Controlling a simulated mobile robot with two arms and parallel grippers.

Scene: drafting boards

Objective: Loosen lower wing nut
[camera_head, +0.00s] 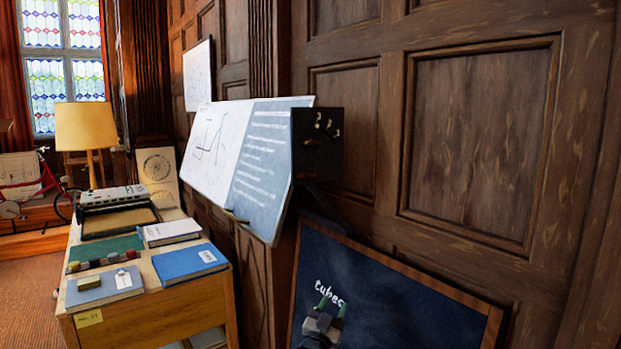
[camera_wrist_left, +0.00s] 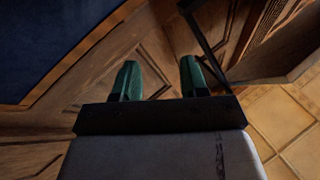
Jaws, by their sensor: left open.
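The tilted drafting board (camera_head: 262,150) has a dark box-like bracket (camera_head: 325,155) at its right end. Small brass and pale fittings show on the bracket; one brass fitting (camera_head: 311,141) sits near its middle and another (camera_head: 301,175) at its lower edge. They are too small to tell which is the lower wing nut. My left gripper (camera_head: 332,308) is low in the head view, in front of the dark blue panel and well below the bracket. In the left wrist view its two green fingers (camera_wrist_left: 159,75) are apart with nothing between them. My right gripper is out of view.
A wood-framed dark blue panel (camera_head: 385,300) leans against the panelled wall (camera_head: 480,140). A desk (camera_head: 160,305) with books, a lamp (camera_head: 85,127) and a typewriter-like machine (camera_head: 112,197) stands left. The left wrist view shows floor tiles (camera_wrist_left: 285,130) and a dark metal frame.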

